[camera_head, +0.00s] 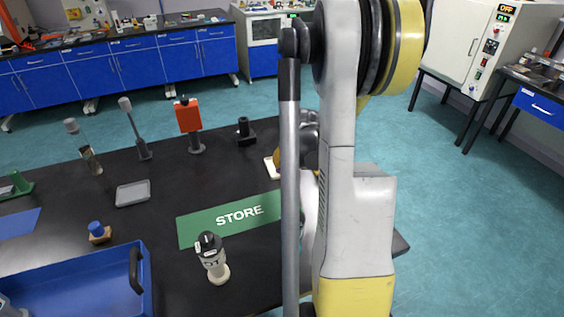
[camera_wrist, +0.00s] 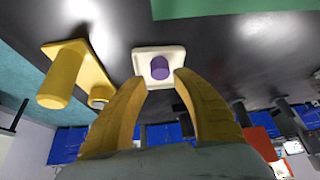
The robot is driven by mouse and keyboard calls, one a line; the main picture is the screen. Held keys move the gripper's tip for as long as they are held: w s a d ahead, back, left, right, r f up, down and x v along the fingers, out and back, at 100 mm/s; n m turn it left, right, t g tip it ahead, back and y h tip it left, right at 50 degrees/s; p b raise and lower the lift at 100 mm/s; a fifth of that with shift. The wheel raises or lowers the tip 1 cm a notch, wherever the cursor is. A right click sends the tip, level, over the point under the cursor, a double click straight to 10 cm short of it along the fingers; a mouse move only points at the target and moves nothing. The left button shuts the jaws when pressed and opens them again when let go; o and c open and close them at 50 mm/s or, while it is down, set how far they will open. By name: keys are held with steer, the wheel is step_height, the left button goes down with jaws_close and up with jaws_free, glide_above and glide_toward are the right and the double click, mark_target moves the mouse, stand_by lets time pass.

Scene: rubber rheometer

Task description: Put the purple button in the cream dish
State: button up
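The cream dish (camera_wrist: 143,53) is a small square dish in the wrist view, just beyond my fingertips. The purple button (camera_wrist: 160,67) shows as a short cylinder inside the dish's outline and seems to sit in it. My gripper (camera_wrist: 161,78) is open, its two yellow fingers apart with visible gaps to the button on both sides. In the head view the dish (camera_head: 270,167) shows only in part, and the button is hidden behind my arm and gripper.
A yellow plate with a yellow cylinder (camera_wrist: 62,78) lies close left of the dish in the wrist view.

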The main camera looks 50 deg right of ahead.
steer(key=p+v, duration=0.2)
steer(key=v, duration=0.4)
steer(key=w+a+r+n+y, duration=0.1)
steer(key=a+r, duration=0.4)
steer(key=a, duration=0.5)
steer(key=w+a+r+n, duration=0.1)
steer(key=a+r, duration=0.3)
steer(key=a, duration=0.5)
steer(key=s+a+r+n, duration=0.1)
steer(key=s+a, duration=0.2)
steer(key=a, duration=0.3)
steer(key=s+a+r+t+y, duration=0.1)
steer(key=s+a, duration=0.2)
steer(key=a, duration=0.4)
steer(key=s+a+r+n, duration=0.1)
steer(key=s+a, duration=0.2)
steer(key=a, duration=0.4)
steer(key=shift+r+n+t, duration=0.3)
steer(key=shift+r, duration=0.1)
